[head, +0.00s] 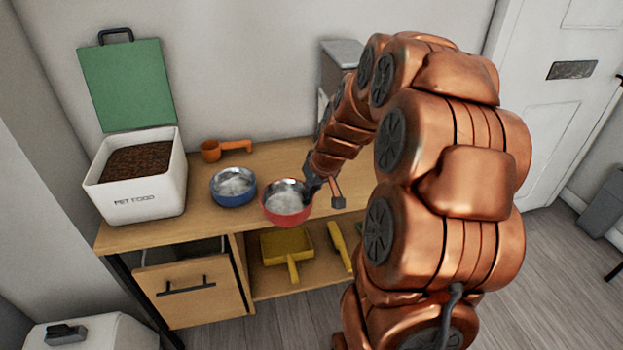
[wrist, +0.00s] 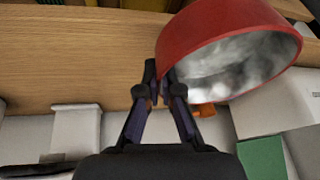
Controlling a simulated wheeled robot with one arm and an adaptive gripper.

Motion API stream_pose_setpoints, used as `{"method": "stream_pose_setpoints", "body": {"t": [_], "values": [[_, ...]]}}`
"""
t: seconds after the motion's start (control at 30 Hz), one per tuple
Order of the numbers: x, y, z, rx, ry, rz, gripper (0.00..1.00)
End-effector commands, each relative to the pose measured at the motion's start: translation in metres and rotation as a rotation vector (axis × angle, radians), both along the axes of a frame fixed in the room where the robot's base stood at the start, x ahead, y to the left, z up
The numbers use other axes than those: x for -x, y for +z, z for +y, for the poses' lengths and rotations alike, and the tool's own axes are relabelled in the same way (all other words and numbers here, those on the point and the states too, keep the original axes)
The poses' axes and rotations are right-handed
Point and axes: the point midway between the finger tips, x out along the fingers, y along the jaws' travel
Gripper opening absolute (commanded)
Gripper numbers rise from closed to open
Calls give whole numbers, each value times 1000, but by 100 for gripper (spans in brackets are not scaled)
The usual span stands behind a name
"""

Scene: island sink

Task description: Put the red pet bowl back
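The red pet bowl (head: 287,207), with a shiny metal inside, is at the front of the wooden counter (head: 310,158). It also fills the upper right of the wrist view (wrist: 205,45), close to the camera. My gripper (head: 312,190) is at the bowl's right side, partly hidden by my arm. In the wrist view my gripper's fingers (wrist: 160,84) close on the bowl's rim, one on each side of the wall. I cannot tell whether the bowl's base touches the counter.
A blue bowl (head: 233,187) stands just left of the red one, with an orange scoop (head: 226,149) behind. A white pet food bin (head: 136,188) with its green lid (head: 125,85) raised stands at left. A grey-topped dispenser (head: 341,60) is at the wall. A yellow dustpan (head: 287,246) lies below.

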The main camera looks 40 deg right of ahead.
Motion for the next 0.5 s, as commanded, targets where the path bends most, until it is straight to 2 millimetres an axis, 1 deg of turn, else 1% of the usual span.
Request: {"method": "stream_pose_setpoints", "body": {"t": [0.1,0.5], "values": [[-13,-1,-14,-1,-2,0,0],[-51,-8,-57,-2,0,3,0]]}}
